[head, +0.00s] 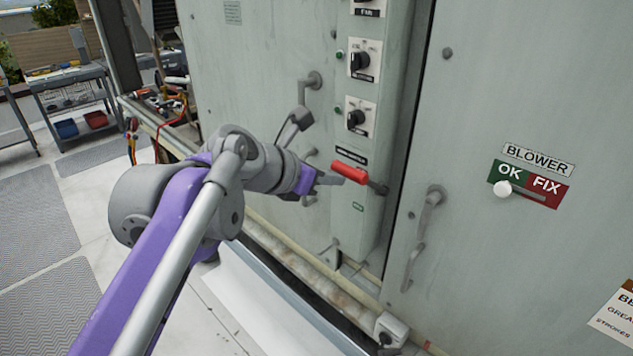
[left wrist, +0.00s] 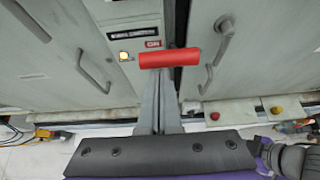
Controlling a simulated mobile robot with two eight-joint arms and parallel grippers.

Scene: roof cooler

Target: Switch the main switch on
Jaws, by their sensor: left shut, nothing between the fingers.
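The main switch has a red handle (head: 350,173) on the narrow control panel of the grey-green cabinet. Its grey lever arm shows at the right end of the handle. In the left wrist view the red handle (left wrist: 170,58) lies level across the panel, below a black label (left wrist: 133,32) and beside a red ON sign (left wrist: 153,43). My left gripper (head: 328,180) is shut and empty, its tips close to the left end of the handle. In the wrist view the fingertips (left wrist: 160,76) are just below the handle; I cannot tell whether they touch. My right gripper is not in view.
Two black rotary knobs (head: 357,62) (head: 355,119) sit above the switch. A door handle (head: 424,235) stands at the right, near the BLOWER slider (head: 503,188). A tool cart (head: 72,98) stands far left.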

